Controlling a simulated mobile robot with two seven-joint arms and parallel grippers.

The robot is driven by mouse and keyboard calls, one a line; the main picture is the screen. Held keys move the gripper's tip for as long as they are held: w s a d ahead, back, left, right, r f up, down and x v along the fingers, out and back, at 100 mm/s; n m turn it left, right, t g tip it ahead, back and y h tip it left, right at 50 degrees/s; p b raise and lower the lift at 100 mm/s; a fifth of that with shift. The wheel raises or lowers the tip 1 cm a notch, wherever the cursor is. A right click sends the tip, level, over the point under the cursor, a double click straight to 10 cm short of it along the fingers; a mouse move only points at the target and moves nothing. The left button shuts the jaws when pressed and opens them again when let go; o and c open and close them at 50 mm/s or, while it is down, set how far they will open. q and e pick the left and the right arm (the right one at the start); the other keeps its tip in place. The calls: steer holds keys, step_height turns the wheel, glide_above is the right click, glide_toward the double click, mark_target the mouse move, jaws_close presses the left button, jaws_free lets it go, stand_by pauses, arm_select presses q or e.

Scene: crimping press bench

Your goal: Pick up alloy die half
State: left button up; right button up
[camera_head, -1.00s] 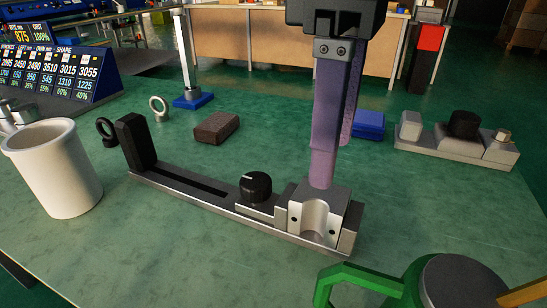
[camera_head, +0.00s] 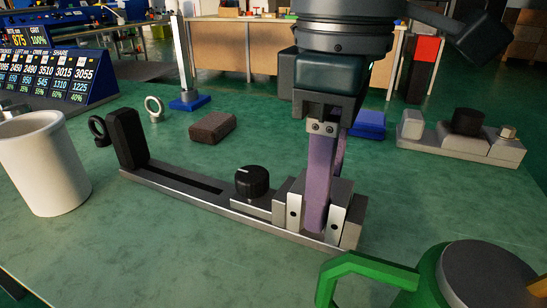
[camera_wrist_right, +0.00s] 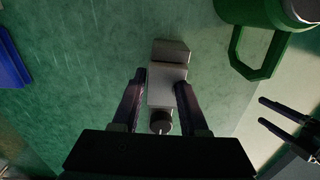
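The alloy die half, a grey metal block (camera_head: 343,189), sits at the right end of the long metal fixture (camera_head: 190,188). Its grooved face is largely hidden by a purple finger. My right gripper (camera_head: 327,207) points down at it, one finger in front and the other mostly hidden behind. In the right wrist view the block (camera_wrist_right: 165,88) lies between the two open fingers; I cannot tell whether they touch it. My left gripper (camera_wrist_right: 263,111) shows at the right of the right wrist view, fingers apart and empty.
A black knob (camera_head: 252,181) stands just left of the block. A green jug (camera_head: 480,275) with a handle is close at front right. A white cup (camera_head: 43,165) stands at left, a brown block (camera_head: 212,127) behind the fixture, and another metal fixture (camera_head: 460,142) at back right.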

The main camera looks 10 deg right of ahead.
steer(key=c, duration=0.6)
jaws_close()
steer(key=shift+r, duration=0.1)
